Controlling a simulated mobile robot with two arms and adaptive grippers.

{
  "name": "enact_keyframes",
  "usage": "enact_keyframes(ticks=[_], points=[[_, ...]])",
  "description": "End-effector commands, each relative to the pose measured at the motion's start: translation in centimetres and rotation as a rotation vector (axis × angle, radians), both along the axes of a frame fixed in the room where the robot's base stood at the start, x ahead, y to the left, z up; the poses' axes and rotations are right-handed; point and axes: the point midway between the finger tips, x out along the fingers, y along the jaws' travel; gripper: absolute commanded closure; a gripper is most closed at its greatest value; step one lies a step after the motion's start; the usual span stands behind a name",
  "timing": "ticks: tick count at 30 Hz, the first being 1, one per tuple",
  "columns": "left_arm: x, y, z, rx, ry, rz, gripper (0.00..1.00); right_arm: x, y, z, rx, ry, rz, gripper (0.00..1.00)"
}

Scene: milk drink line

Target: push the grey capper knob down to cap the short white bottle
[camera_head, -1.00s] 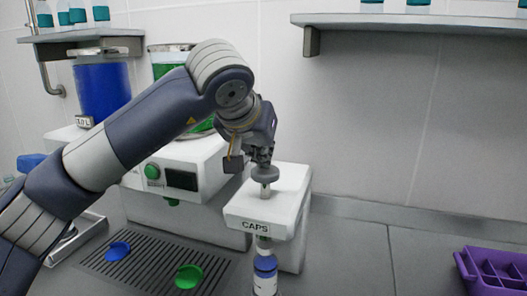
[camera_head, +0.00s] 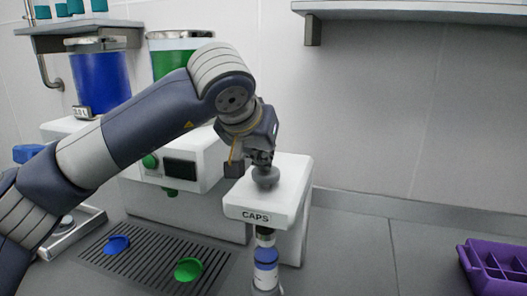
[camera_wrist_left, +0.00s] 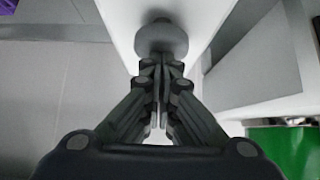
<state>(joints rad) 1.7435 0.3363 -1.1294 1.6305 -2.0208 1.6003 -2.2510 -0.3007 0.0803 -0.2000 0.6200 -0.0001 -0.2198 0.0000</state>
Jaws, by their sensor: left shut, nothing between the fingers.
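The grey capper knob (camera_head: 265,178) sits low on top of the white CAPS machine (camera_head: 290,188) in the head view. My left gripper (camera_head: 263,160) is shut and empty, with its fingertips on or just above the knob. In the left wrist view the knob (camera_wrist_left: 162,38) shows just beyond the closed fingertips (camera_wrist_left: 160,62). The short white bottle (camera_head: 265,274), with a blue band, stands upright under the front of the machine. Its top meets the dark capping part under the machine; I cannot tell whether a cap is on it. My right gripper is not in view.
The white dispenser (camera_head: 185,160) with blue and green tanks stands left of the capper. A drip grate (camera_head: 150,258) holds a blue disc (camera_head: 116,245) and a green disc (camera_head: 188,269). A purple crate (camera_head: 495,268) is at the right. Open counter lies between capper and crate.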

Motion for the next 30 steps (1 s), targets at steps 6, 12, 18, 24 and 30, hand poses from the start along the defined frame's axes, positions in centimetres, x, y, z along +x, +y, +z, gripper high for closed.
enact_keyframes(ticks=[6,12,18,24,30], points=[[-2.4,0.4,4.9,-0.011,-0.028,0.001,1.00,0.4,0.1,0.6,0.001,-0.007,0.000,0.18],[-5.4,1.3,8.3,-0.012,-0.030,0.001,1.00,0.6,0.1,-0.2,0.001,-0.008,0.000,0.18],[-7.1,1.9,10.2,-0.013,-0.028,0.002,1.00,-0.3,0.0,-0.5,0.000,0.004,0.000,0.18],[-7.6,2.1,10.7,-0.013,-0.027,0.001,1.00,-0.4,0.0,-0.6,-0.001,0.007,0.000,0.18],[-7.6,2.0,10.8,-0.013,-0.027,0.001,1.00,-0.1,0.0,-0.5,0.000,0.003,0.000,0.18]])
